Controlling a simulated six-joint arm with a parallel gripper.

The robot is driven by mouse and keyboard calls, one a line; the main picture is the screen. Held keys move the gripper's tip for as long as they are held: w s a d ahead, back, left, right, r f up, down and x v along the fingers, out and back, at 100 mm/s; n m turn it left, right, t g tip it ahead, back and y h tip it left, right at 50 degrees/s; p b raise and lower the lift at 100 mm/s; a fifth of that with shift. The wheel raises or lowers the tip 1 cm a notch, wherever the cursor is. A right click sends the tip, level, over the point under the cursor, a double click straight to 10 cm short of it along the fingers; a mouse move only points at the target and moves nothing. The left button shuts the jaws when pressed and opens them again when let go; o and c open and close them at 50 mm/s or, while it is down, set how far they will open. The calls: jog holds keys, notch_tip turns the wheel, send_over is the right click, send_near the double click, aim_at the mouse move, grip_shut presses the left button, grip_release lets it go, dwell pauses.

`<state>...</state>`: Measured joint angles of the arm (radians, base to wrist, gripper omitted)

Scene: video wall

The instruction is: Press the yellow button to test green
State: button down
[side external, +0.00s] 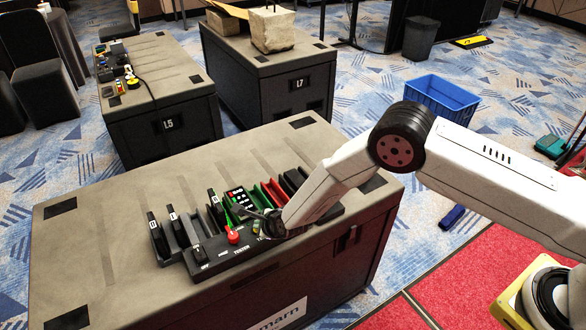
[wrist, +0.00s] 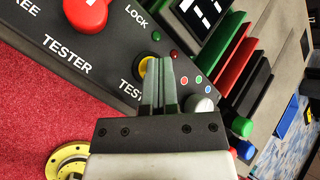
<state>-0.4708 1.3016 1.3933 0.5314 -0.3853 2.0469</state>
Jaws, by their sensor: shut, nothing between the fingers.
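The yellow button (wrist: 142,69) sits on the black tester panel (wrist: 112,60) beside the white "TEST" lettering in the wrist view. My gripper (wrist: 165,60) is in front of it and hides its right part. The fingers are shut together and empty; I cannot tell whether they touch the button. A small green light (wrist: 156,36) and a small red light (wrist: 175,53) are near the fingertips. In the side external view my gripper (side external: 249,212) is low over the tester (side external: 205,267), and the button is hard to make out.
A large red button (wrist: 86,11) stands left of the fingers, near "TESTER". A silver knob (wrist: 198,103), a green slab (wrist: 222,60) and a red slab (wrist: 240,70) are to the right. In the side view, upright black modules (side external: 158,238) stand at the tester's left on the grey case (side external: 95,255).

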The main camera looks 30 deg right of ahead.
jog(key=shift+r, duration=0.2)
jog(key=shift+s+r, duration=0.1)
jog(key=shift+r, duration=0.55)
dwell(0.3)
jog(key=shift+r, duration=2.5)
jog(key=shift+d+r, duration=0.1)
